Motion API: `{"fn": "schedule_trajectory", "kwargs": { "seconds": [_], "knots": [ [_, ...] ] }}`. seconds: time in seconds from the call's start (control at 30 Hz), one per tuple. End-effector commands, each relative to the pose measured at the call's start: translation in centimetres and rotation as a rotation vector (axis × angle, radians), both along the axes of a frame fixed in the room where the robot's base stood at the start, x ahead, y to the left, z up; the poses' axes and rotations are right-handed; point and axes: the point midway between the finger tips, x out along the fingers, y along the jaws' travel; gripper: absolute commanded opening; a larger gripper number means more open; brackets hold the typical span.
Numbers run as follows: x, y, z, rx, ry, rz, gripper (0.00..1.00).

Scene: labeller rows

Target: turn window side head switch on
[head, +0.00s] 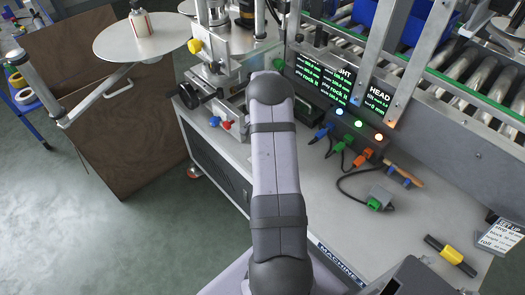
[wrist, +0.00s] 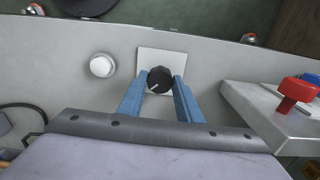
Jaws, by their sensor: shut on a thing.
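In the wrist view, a round black knob (wrist: 159,75) with a white pointer line sits on a white square plate (wrist: 150,54) on the grey panel. The pointer line slants toward the lower left. My gripper (wrist: 161,83) has its two blue fingers on either side of the knob and is shut on it. No label for the knob is readable. In the head view my arm covers the gripper and the knob.
A white round button (wrist: 102,65) is left of the knob. A red knob (wrist: 295,92) stands on a block at right. In the head view, a dark box (head: 360,133) with lit lamps and coloured plugs stands right of my arm, below screens (head: 323,77).

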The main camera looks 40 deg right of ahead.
Motion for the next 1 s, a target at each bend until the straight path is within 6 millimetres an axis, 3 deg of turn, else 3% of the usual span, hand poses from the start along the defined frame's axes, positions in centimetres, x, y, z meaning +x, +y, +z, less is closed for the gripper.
{"fn": "schedule_trajectory", "kwargs": {
  "seconds": [0.1, 0.13, 0.2, 0.63, 1.0],
  "knots": [
    [0.1, -0.1, 0.1, -0.002, -0.003, -0.004, 0.09],
    [0.1, -0.1, 0.1, -0.002, -0.003, -0.004, 0.34],
    [0.1, -0.1, 0.1, -0.001, -0.003, -0.003, 0.50],
    [0.1, -0.1, 0.7, -0.002, -0.003, -0.001, 0.50],
    [0.1, -0.1, 5.3, -0.002, -0.004, -0.002, 0.50]
  ]
}}
